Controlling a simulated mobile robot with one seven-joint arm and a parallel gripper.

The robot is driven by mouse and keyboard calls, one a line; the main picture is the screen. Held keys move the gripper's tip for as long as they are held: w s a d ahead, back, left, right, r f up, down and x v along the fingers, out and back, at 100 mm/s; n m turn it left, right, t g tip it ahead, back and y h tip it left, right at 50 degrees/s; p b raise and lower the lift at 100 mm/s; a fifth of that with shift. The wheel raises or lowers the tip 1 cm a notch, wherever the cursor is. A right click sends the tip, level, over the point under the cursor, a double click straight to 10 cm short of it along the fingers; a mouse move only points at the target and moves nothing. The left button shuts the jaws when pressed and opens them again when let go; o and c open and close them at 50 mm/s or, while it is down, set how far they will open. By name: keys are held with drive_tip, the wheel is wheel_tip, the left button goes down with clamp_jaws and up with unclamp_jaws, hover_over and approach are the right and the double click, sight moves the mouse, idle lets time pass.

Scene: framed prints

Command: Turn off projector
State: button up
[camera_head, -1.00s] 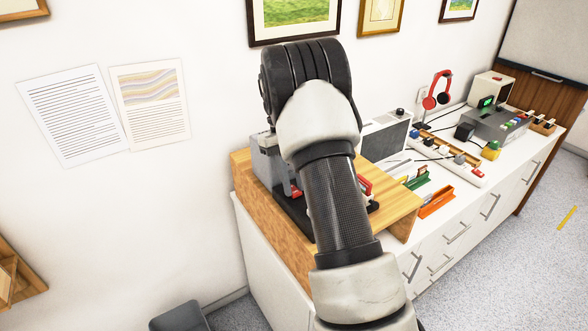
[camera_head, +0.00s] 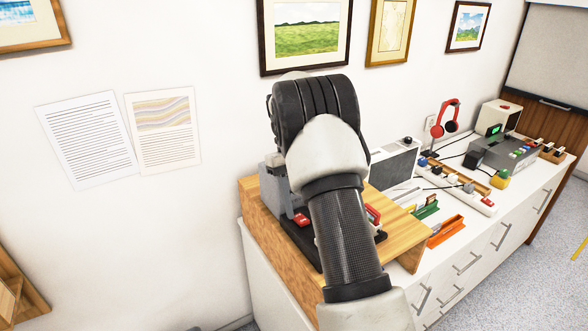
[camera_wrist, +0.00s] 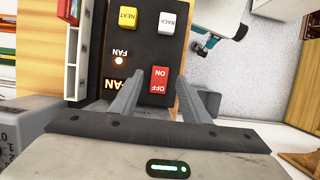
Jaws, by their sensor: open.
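In the wrist view, a black panel (camera_wrist: 145,43) appears upside down. In the head view, my arm hides the gripper and much of the panel. I cannot identify a projector.
A wooden stand (camera_head: 405,237) on the white cabinet (camera_head: 275,290) bears the panel. A grey speaker-like box (camera_head: 395,165), an orange tray (camera_head: 446,232), a power strip (camera_head: 485,205) and red headphones (camera_head: 447,120) stand to the right. Framed prints (camera_head: 304,27) hang above.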

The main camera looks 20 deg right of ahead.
drive_tip(key=p+v, duration=0.3)
drive_tip(key=v, duration=1.2)
drive_tip(key=shift+r, duration=0.25)
